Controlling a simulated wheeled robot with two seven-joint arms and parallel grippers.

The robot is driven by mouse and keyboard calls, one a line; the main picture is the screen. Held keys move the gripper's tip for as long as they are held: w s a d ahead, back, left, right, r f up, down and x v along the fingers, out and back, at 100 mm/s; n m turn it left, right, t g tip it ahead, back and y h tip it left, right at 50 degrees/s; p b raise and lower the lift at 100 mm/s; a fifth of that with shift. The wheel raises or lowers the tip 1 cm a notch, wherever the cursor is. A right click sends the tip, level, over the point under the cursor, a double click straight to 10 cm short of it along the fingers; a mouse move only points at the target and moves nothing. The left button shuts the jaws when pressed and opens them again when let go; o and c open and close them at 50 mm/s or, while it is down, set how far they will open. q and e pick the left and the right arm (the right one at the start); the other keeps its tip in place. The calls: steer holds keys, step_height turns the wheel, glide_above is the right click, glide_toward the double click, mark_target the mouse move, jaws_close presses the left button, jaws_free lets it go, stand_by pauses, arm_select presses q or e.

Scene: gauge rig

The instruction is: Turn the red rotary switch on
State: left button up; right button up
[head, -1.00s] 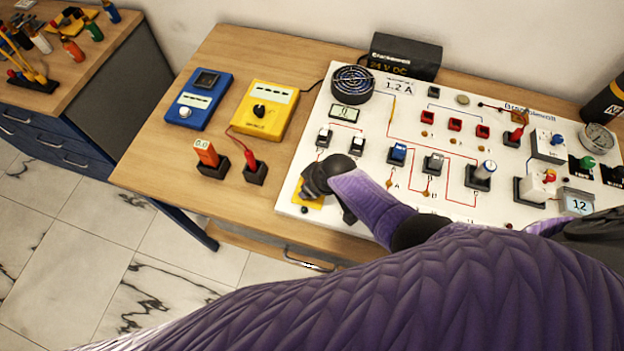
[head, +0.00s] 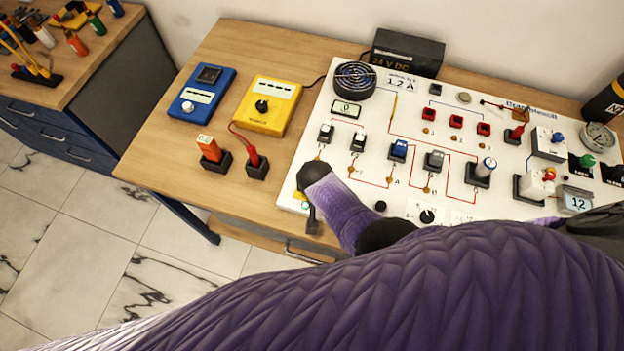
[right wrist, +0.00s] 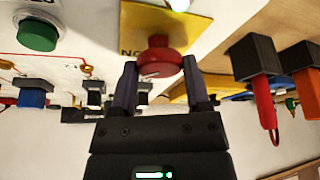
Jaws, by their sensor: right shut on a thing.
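A round red knob (right wrist: 160,62) on a yellow plate (right wrist: 190,25) sits between the fingers of my right gripper (right wrist: 160,85) in the right wrist view. The fingers are closed on its sides. In the head view my right gripper (head: 311,190) is at the near left corner of the white panel (head: 340,210) and hides the red knob. A small lamp (head: 305,206) beside the gripper glows green, and a bright lamp (right wrist: 180,4) shows at the top edge of the wrist view. My left gripper is not in view.
Small switches (head: 358,142), a fan (head: 355,80) and a gauge (head: 598,137) are on the panel. A blue meter (head: 201,92), a yellow meter (head: 268,105) and plugs in black holders (head: 256,168) stand left of it. Bare wood lies at the table's left.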

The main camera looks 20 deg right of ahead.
stand_by(0.6)
steer(key=o, duration=1.3)
steer(key=shift+r, duration=0.1)
